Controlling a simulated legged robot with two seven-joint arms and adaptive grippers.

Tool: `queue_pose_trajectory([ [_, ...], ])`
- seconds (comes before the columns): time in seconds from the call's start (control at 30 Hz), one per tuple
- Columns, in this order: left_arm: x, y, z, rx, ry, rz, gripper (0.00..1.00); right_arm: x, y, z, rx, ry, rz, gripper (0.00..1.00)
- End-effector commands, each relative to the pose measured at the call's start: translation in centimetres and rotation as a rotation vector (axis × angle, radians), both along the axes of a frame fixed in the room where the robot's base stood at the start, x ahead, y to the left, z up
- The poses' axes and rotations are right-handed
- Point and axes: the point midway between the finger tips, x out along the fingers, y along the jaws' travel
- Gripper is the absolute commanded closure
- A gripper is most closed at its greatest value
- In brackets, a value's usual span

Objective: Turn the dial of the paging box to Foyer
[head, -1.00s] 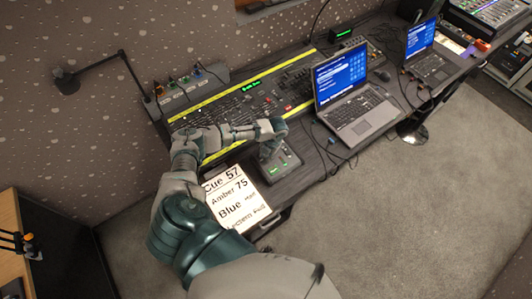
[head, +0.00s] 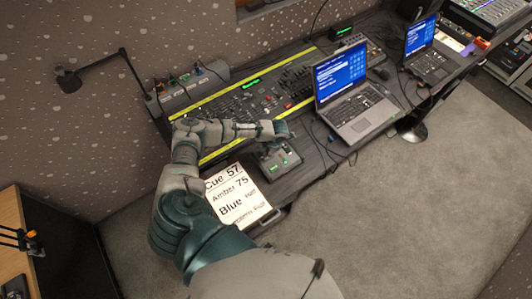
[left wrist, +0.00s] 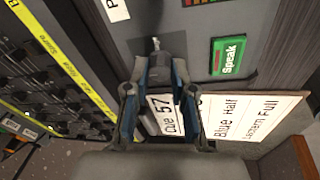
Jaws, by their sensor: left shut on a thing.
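The paging box (head: 284,163) is a small dark box near the desk's front edge, just right of the white cue sheet. In the left wrist view, the box (left wrist: 198,52) has a green button marked Speak (left wrist: 230,56). My left gripper (head: 271,148) reaches down over the box. In the left wrist view, its fingers (left wrist: 160,75) are shut on the dark dial (left wrist: 158,57), with a small light mark beyond the fingertips. The fingers hide most of the dial, and I cannot read the word it points to. My right gripper is not in view.
The cue sheet (head: 236,196) lies left of the box. The lighting console (head: 258,98) with its faders stands behind. An open laptop (head: 350,95) stands to the right, with loose cables between. A desk lamp (head: 95,70) is at the left.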

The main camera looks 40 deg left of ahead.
Motion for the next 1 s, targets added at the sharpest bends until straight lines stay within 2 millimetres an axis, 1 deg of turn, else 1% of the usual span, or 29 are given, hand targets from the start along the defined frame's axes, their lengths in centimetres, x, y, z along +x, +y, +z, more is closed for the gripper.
queue_pose_trajectory([
  [0.47,0.1,-0.2,-0.1,-0.004,-0.003,-0.017,1.00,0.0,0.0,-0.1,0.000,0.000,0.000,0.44],
  [0.5,0.2,-0.2,0.0,-0.004,-0.005,-0.016,0.71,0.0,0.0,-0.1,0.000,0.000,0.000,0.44],
  [0.57,0.1,-0.2,-0.1,-0.004,-0.004,-0.016,0.56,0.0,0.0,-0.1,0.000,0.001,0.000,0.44],
  [0.6,0.1,-0.2,0.0,-0.003,-0.003,-0.016,0.51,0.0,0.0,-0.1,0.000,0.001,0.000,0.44],
  [0.87,0.0,-0.1,0.1,-0.001,-0.001,-0.015,0.51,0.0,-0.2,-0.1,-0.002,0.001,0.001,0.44],
  [0.97,0.0,-0.3,0.5,-0.001,-0.002,-0.015,0.51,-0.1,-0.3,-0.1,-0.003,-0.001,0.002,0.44],
  [1.0,0.1,-0.4,1.0,-0.002,-0.003,-0.016,0.51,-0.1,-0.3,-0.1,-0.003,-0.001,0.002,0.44],
])
